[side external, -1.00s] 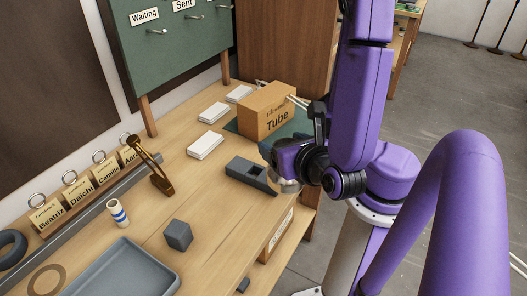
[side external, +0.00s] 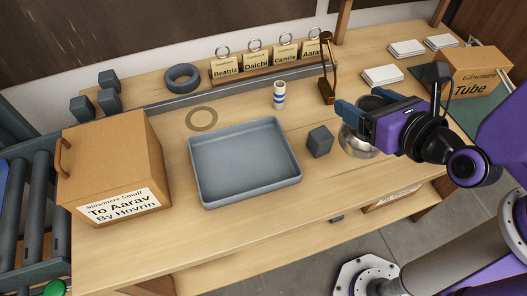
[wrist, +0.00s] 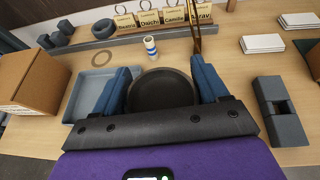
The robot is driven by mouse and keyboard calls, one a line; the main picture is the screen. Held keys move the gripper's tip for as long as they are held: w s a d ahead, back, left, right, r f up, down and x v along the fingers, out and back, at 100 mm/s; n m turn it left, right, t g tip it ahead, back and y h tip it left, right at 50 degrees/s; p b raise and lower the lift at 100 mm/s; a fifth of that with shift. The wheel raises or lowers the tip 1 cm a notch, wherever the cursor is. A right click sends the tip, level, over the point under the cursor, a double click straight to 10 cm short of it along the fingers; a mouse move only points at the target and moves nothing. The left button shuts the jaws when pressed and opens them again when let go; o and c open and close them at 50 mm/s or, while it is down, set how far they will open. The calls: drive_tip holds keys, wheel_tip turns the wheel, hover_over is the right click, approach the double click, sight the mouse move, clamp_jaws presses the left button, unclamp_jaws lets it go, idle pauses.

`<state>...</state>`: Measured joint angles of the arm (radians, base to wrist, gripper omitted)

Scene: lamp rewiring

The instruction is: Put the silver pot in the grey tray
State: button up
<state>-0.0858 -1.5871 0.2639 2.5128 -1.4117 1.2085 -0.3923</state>
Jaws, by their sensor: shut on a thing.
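The silver pot (side external: 357,143) is a round, shiny vessel under my gripper in the side external view, just right of the dark grey cube. The wrist view shows its dark round inside (wrist: 160,90) between the two blue fingers. My gripper (side external: 364,108) is shut on the pot; in the wrist view the fingers (wrist: 163,78) flank it on both sides. I cannot tell exactly how high the pot is above the table. The grey tray (side external: 242,198) is shallow, rectangular and empty, to the left of the pot beyond the cube. It also shows in the wrist view (wrist: 72,112).
The dark grey cube (side external: 320,141) stands between tray and pot. A blue-striped cylinder (side external: 279,95) and a bronze stand (side external: 327,88) are behind. A cardboard box (side external: 112,165) stands left of the tray. A slotted grey block (wrist: 280,110) is right of my gripper.

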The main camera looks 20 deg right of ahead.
drive_tip(key=w+a+n+g+y, duration=0.1)
drive_tip(key=a+n+g+y, duration=0.2)
drive_tip(key=a+n+y, duration=0.6)
drive_tip(key=shift+w+a+f+m+h, duration=0.3)
drive_tip(key=shift+w+a+f+m, duration=0.1)
drive_tip(key=shift+w+a+f, duration=1.4)
drive_tip(key=shift+w+a+f+m+h, duration=0.35)
drive_tip(key=shift+w+a+f, duration=0.95)
drive_tip(key=shift+a+f, duration=1)
drive_tip(key=shift+w+a+f+m+h, duration=0.25)
drive_tip(key=shift+w+a+f+m, duration=0.2)
drive_tip(key=shift+w+a+f, duration=1.35)
drive_tip(key=shift+s+a+f, duration=0.25)
drive_tip(key=shift+a+f, duration=0.05)
drive_tip(key=o, duration=1.7)
